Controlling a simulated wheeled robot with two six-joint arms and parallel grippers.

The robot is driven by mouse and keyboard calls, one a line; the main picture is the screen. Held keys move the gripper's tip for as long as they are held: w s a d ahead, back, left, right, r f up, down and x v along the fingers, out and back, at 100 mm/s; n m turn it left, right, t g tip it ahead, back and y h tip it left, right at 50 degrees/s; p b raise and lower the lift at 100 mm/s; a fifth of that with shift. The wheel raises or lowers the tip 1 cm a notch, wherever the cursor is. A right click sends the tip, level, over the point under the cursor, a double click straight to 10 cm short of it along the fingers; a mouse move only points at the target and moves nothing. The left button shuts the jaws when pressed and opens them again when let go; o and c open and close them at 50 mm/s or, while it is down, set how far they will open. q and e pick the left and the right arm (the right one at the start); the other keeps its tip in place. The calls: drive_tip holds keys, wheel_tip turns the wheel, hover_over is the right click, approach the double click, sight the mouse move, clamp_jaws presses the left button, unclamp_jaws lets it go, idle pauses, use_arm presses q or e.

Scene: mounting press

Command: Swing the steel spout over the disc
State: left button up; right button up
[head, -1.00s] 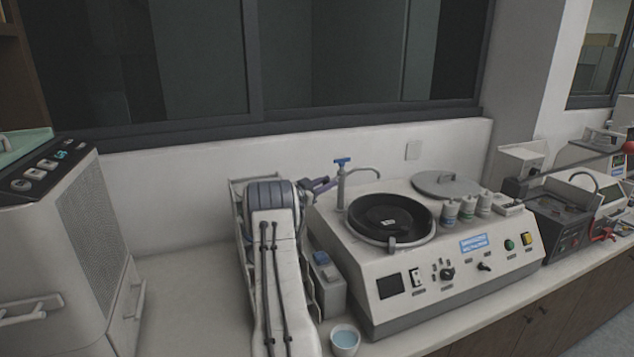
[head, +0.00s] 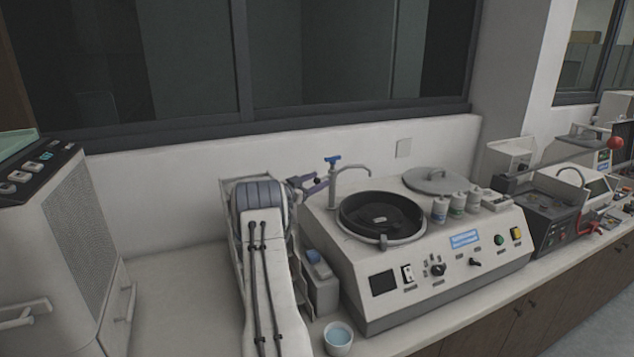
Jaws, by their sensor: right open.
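The steel spout (head: 350,169) is a thin curved tube on an upright post, with a blue handle on top, at the back left of the grey polishing machine (head: 362,262). Its bent tip hangs near the back rim of the round bowl. The black disc (head: 376,212) lies in that bowl, in front and to the right of the post. My right gripper (head: 318,183) is open, just left of the spout's post. I cannot tell whether it touches the post. The left gripper is out of view.
A round grey lid (head: 440,180) and several white bottles (head: 457,205) stand right of the bowl. A cup of blue liquid (head: 338,336) is at the front left. A large grey appliance (head: 70,235) stands at the far left, with bare counter (head: 180,290) beside it.

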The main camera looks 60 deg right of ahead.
drive_tip(key=b+v, duration=0.3)
drive_tip(key=v, duration=0.7)
drive_tip(key=shift+b, duration=0.3)
drive_tip(key=shift+a, duration=0.1)
